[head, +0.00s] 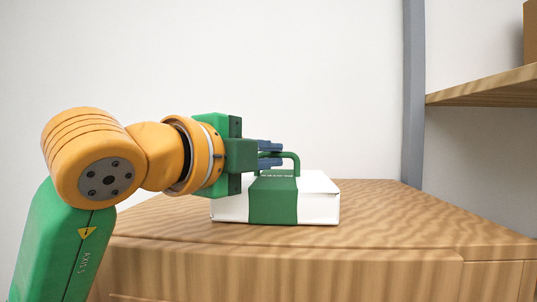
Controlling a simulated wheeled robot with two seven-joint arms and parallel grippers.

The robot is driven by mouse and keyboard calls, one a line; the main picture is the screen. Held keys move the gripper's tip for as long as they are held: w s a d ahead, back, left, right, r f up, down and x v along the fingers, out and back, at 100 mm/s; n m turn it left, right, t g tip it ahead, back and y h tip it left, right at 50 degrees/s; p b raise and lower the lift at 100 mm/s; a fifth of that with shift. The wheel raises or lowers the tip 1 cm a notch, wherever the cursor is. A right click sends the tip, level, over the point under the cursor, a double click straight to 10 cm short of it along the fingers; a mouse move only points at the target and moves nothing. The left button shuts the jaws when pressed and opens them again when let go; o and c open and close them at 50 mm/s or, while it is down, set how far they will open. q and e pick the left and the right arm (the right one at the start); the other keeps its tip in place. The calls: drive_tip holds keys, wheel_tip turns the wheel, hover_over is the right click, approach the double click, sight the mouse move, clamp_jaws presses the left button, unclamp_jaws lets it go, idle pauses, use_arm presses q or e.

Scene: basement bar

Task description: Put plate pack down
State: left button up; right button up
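The plate pack (319,203) is a white box with a green band around its middle and a green handle on top. In the head view it is level on the wooden counter top (385,225), or so close above it that I cannot see a gap. My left gripper (270,153) comes in from the left, level, with its blue fingers above and below the handle's top bar. It looks shut on the handle. The gripper's body hides part of the pack's left top. My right gripper is not in view.
The counter top is bare to the right of the pack and along its front edge. A grey post (413,90) stands behind on the right. A wooden shelf (485,87) with a brown object (531,32) on it is at the upper right. A plain white wall is behind.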

sight(252, 184)
use_arm(q)
drive_tip(key=o, duration=0.4)
drive_tip(key=shift+o, duration=0.2)
drive_tip(key=shift+r, duration=0.15)
drive_tip(key=b+v, duration=0.1)
drive_tip(key=v, duration=0.1)
drive_tip(key=f+b+v, duration=0.1)
drive_tip(key=b, duration=0.1)
drive_tip(key=shift+s+a+r, duration=0.1)
drive_tip(key=shift+s+a, duration=0.15)
drive_tip(key=shift+s, duration=0.15)
drive_tip(key=b+v, duration=0.1)
drive_tip(key=v, duration=0.2)
drive_tip(key=b+v, duration=0.1)
drive_tip(key=v, duration=0.3)
drive_tip(key=shift+s+a+r+b, duration=0.15)
drive_tip(key=shift+s+r+b, duration=0.05)
drive_tip(key=shift+r+b, duration=0.1)
drive_tip(key=shift+s+a+r, duration=0.1)
drive_tip(key=shift+s+a, duration=0.1)
drive_tip(key=shift+s, duration=0.2)
drive_tip(key=shift+w, duration=0.1)
